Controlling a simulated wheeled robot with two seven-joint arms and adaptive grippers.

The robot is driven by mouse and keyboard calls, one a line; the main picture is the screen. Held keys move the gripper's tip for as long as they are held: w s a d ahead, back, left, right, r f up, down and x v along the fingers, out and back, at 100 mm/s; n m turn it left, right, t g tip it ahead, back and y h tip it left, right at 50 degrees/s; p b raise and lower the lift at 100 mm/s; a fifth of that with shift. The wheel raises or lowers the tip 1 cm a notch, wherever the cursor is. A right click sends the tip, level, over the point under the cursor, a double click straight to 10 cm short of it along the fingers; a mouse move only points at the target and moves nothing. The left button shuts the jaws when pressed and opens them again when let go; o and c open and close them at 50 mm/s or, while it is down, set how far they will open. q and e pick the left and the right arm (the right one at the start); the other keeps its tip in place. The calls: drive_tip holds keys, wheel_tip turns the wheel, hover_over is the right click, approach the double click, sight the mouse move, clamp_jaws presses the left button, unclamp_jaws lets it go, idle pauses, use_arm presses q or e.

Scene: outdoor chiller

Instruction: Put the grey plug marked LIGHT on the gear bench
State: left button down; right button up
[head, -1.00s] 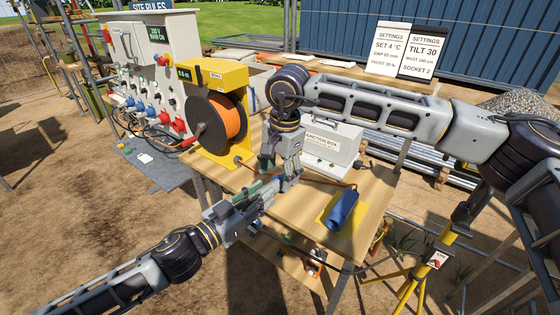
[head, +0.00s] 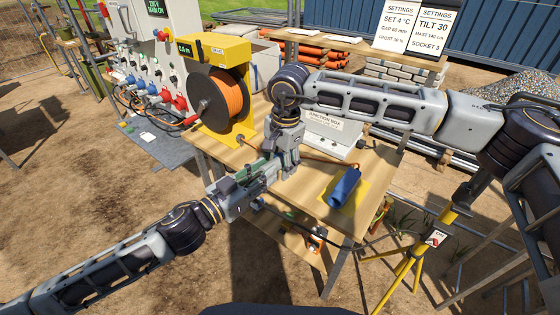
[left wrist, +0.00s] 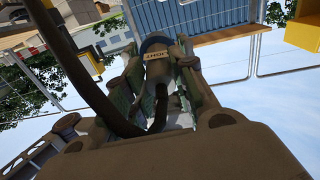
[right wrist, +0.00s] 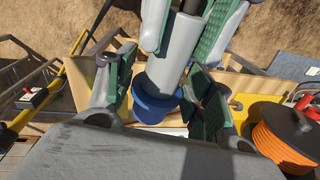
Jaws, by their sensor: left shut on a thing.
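My left gripper (head: 272,172) is shut on the grey plug marked LIGHT (left wrist: 158,66). The plug has a blue collar and a dark cable in the left wrist view. In the right wrist view the plug (right wrist: 176,48) hangs between the left fingers, its blue collar (right wrist: 155,102) between the fingers of my right gripper (right wrist: 165,82). The right fingers are spread with gaps beside the collar. In the head view both grippers meet above the front wooden bench (head: 312,198), and the plug is mostly hidden. I cannot tell which bench is the gear bench.
The front bench bears a yellow cable reel (head: 222,90), a junction box (head: 335,138) and a blue connector (head: 344,186) on a yellow pad. A socket panel (head: 160,60) stands left. Another wooden bench (head: 365,47) with settings cards is behind. A yellow tripod (head: 418,262) stands right.

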drive_tip(key=c, duration=0.4)
use_arm(q)
drive_tip(key=c, duration=1.1)
unclamp_jaws()
use_arm(e)
drive_tip(key=shift+c, duration=0.9)
